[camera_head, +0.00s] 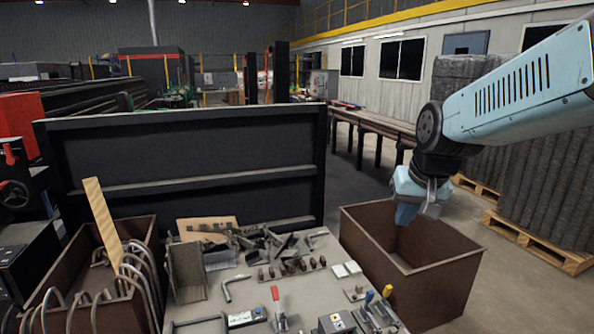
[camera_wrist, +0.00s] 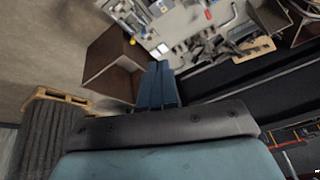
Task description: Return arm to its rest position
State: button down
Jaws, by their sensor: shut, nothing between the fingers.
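My light-blue arm reaches in from the right in the head view. My gripper (camera_head: 405,216) points down above the far part of the open brown bin (camera_head: 430,282), its fingertips near the bin's opening. In the wrist view the two blue fingers of my gripper (camera_wrist: 158,68) lie side by side, shut, with nothing seen between them. The brown bin also shows in the wrist view (camera_wrist: 112,66), to the left of the fingers.
A cluttered worktable (camera_head: 245,290) with metal parts and tools stands left of the bin. A crate of hooks (camera_head: 75,265) is at the left. A dark panel (camera_head: 200,160) stands behind the table. Dark stacks on wooden pallets (camera_head: 535,240) stand at the right.

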jog(key=s+d+r+n+t, duration=0.1)
jog(key=s+r, duration=0.2)
jog(key=s, duration=0.8)
jog(key=shift+s+d+r+h, duration=0.2)
jog(key=shift+d+r+h, duration=0.05)
jog(key=shift+d+h, duration=0.15)
